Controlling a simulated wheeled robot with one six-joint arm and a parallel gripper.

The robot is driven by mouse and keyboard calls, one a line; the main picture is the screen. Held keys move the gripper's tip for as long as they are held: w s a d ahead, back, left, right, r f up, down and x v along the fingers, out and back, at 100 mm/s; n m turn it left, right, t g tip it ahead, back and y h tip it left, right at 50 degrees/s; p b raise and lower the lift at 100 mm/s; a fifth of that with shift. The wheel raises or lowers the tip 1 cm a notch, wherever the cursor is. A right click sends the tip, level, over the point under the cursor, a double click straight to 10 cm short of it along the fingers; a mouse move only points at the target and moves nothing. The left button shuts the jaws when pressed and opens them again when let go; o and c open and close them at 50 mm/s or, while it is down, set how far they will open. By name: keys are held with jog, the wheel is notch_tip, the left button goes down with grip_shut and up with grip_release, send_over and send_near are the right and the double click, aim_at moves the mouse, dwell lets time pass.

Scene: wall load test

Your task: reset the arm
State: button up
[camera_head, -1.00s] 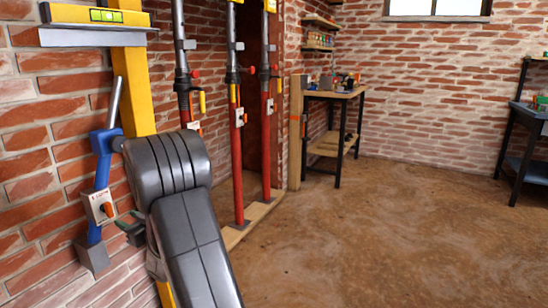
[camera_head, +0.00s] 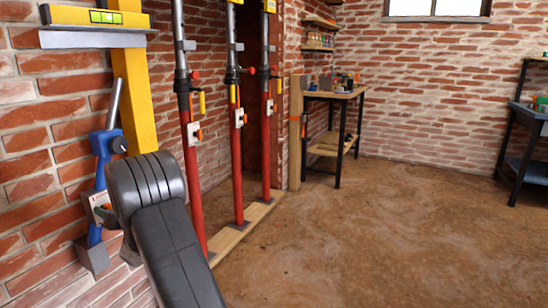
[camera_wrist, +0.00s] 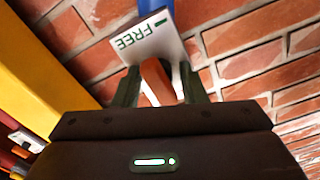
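In the wrist view, my gripper (camera_wrist: 160,80) has its two dark green fingers apart, one on each side of an orange lever (camera_wrist: 156,80). The lever seems to lie between them, with no clear grip on it. Behind it is a white plate (camera_wrist: 150,40) with green letters reading FREE. In the head view, the plate (camera_head: 97,203) sits on a blue jack-like device (camera_head: 104,148) with a grey rod, against the brick wall.
A yellow post (camera_head: 132,80) with a spirit level (camera_head: 95,16) stands beside the blue device. Several red props (camera_head: 193,190) stand on a wooden sill (camera_head: 240,232) to the right. A workbench (camera_head: 335,95) is farther back. The brown floor (camera_head: 380,230) at right is clear.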

jog(key=m+p, duration=0.3)
jog(key=m, duration=0.2)
jog(key=shift+d, duration=0.15)
dwell(0.5)
